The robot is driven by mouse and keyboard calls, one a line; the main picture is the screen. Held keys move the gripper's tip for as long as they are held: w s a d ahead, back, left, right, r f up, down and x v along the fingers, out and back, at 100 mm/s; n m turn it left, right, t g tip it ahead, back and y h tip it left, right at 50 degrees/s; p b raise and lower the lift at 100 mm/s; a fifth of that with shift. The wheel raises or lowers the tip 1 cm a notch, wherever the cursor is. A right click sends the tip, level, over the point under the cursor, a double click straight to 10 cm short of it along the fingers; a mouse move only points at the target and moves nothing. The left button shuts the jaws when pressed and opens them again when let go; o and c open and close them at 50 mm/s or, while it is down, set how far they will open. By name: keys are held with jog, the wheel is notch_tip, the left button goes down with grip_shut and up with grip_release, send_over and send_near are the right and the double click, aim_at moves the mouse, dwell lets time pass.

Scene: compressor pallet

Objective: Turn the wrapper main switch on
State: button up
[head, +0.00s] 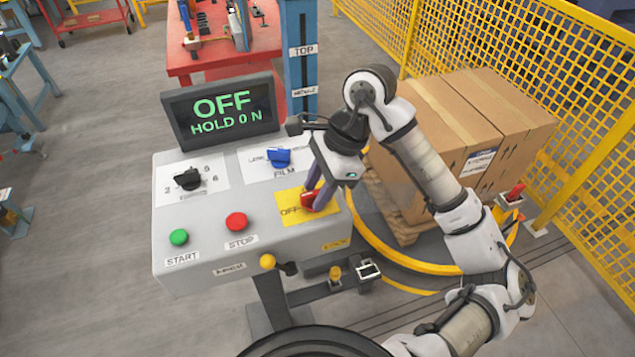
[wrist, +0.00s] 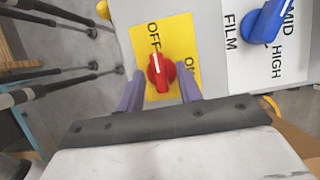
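The red main switch (head: 309,201) sits on a yellow plate at the right of the grey control panel; it also shows in the wrist view (wrist: 161,74). Its white pointer line is directed toward the OFF lettering on the yellow plate (wrist: 180,32). The ON lettering is partly hidden by a finger. My gripper (head: 319,190) reaches down over the switch. In the wrist view its two purple fingers (wrist: 159,82) stand open on either side of the knob, with gaps showing between them and it. The display (head: 220,108) reads OFF and HOLD 0 N.
The panel (head: 210,245) also bears a blue FILM knob (head: 279,157), a black knob (head: 188,179), a green START button (head: 178,237) and a red STOP button (head: 236,222). Cartons (head: 440,125) on a pallet and a yellow fence (head: 590,130) stand to the right.

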jog(key=shift+f, duration=0.1)
jog(key=shift+c, duration=0.3)
grip_shut()
